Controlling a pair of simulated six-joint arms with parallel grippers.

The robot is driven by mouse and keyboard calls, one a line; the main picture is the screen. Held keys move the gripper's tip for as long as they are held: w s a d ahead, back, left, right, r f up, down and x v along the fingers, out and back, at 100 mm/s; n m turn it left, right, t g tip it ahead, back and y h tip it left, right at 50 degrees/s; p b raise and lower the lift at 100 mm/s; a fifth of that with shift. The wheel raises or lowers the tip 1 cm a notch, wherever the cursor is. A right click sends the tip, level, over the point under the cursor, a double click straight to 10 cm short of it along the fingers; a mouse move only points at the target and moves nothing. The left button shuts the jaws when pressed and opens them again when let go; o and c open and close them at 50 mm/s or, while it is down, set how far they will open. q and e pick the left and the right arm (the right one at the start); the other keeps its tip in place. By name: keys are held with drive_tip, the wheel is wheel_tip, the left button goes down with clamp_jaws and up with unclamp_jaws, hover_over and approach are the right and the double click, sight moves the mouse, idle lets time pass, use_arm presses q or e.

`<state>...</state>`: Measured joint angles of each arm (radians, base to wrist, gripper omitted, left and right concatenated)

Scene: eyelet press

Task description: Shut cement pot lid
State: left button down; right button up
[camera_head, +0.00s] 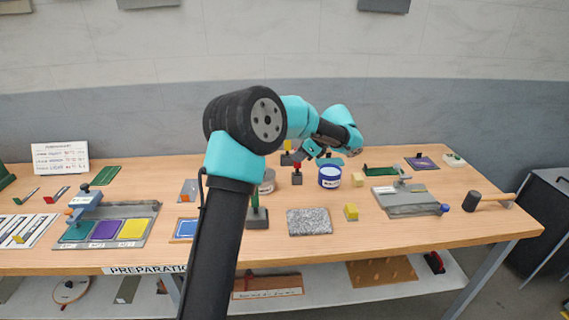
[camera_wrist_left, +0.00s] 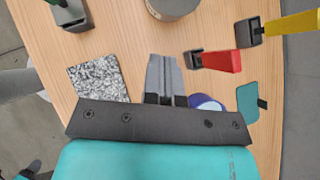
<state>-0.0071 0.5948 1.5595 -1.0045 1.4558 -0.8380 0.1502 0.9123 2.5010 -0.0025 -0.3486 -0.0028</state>
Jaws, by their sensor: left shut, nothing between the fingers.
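The blue cement pot (camera_head: 330,182) stands upright on the table, right of centre, with a pale label on its front. In the left wrist view a blue-and-white round part of it (camera_wrist_left: 206,102) shows, mostly hidden behind my gripper's mount. A flat teal piece (camera_head: 331,161) lies just behind the pot; I cannot tell whether it is the lid. My left gripper (camera_head: 311,150) is above and slightly left of the pot in the head view, partly hidden. In the wrist view its fingers (camera_wrist_left: 163,72) are together and empty. My right gripper is not in view.
A red-handled stamp (camera_head: 297,174) and a grey tin (camera_head: 267,182) stand left of the pot. A grey press plate (camera_head: 405,201) and a mallet (camera_head: 488,201) are to the right.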

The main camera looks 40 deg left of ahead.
use_arm(q)
approach(272, 180)
drive_tip(key=w+x, duration=0.1)
drive_tip(key=x, duration=0.2)
drive_tip(key=shift+s+a+f, duration=0.15)
drive_tip(key=shift+s+a, duration=0.25)
drive_tip(key=shift+a, duration=0.35)
drive_tip(key=shift+s+a+f, duration=0.15)
drive_tip(key=shift+s+a, duration=0.25)
drive_tip(key=shift+a, duration=0.35)
drive_tip(key=shift+s+a+f, duration=0.15)
drive_tip(key=shift+s+a, duration=0.3)
drive_tip(key=shift+a, duration=0.3)
